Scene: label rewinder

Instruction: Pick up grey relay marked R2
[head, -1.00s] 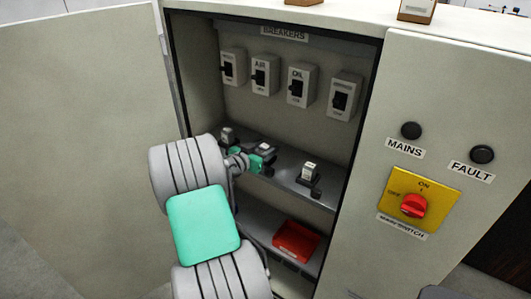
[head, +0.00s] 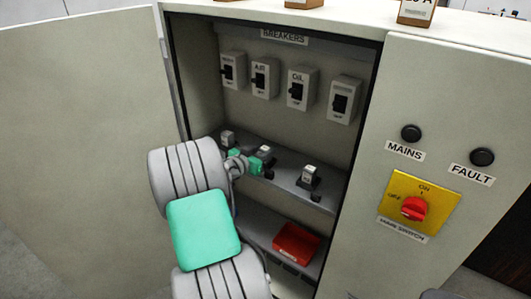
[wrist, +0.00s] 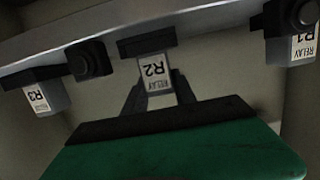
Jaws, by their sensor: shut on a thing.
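The grey relay marked R2 (wrist: 157,72) is in the middle of the wrist view, its white label upside down. It also shows small in the head view (head: 265,150), on the cabinet's upper shelf. My gripper (wrist: 160,95) has its two dark fingers on either side of the relay and is shut on it. A black base (wrist: 147,46) sits at the relay's shelf end, and I see no clear gap between them. In the head view my gripper (head: 262,162) is at the middle relay, and my arm hides part of the shelf.
Breakers (head: 297,89) line the back wall above. A red tray (head: 296,243) lies on the lower shelf. The cabinet's right front (head: 450,110) borders the opening.

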